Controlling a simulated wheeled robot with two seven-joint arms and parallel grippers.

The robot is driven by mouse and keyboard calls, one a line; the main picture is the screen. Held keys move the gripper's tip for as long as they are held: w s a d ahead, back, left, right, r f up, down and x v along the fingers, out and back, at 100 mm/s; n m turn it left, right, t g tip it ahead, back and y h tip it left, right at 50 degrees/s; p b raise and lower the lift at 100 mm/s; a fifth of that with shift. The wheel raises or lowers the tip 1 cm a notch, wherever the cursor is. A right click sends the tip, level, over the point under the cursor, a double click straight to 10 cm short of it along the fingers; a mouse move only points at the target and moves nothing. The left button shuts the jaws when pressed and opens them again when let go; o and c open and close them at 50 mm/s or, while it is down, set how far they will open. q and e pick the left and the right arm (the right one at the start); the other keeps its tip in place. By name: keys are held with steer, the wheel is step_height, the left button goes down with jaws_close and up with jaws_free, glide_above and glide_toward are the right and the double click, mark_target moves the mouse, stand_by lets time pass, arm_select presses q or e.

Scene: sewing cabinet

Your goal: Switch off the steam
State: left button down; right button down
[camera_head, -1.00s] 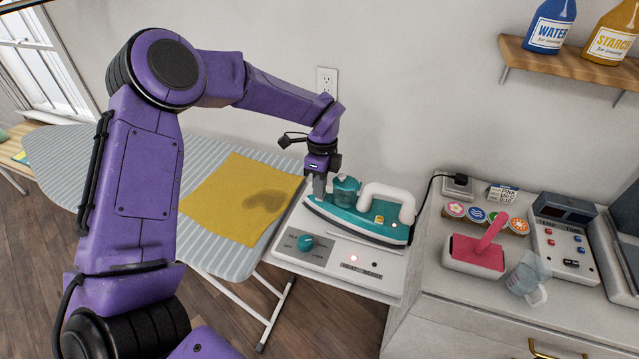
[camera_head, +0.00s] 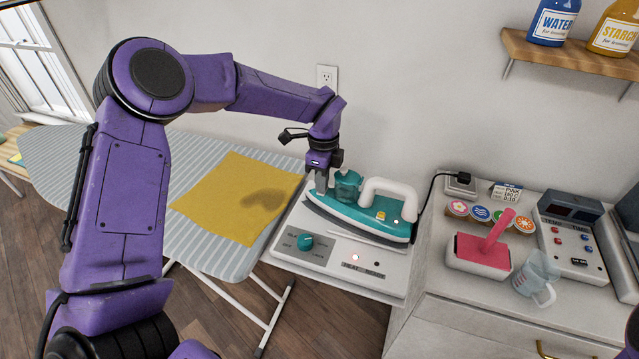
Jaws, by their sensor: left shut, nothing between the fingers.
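A teal iron (camera_head: 360,217) with a white handle rests on a white station (camera_head: 335,271) at the end of the ironing board. Small buttons show on the iron's body near its right end. Whether the fingertips touch the iron cannot be told. My right gripper is not in view.
A yellow cloth (camera_head: 230,200) lies on the striped ironing board (camera_head: 185,150). On the right cabinet stand a pink-handled tool (camera_head: 485,252), a clear jug (camera_head: 536,275), round badges (camera_head: 480,213) and a control box (camera_head: 566,240). A shelf (camera_head: 570,62) holds two bottles.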

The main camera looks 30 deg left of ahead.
arm_select(q)
steer(key=shift+w, duration=0.1)
steer(key=r+p, duration=0.1)
steer(key=r, duration=0.1)
steer(key=r+p, duration=0.1)
steer(key=r, duration=0.1)
steer(key=shift+s+r, duration=0.2)
steer(key=shift+r, duration=0.15)
step_height(320, 180, up, 9)
steer(key=s+b, duration=0.1)
steer(key=b, duration=0.2)
steer(key=shift+s+d, duration=0.15)
steer(key=shift+s, duration=0.15)
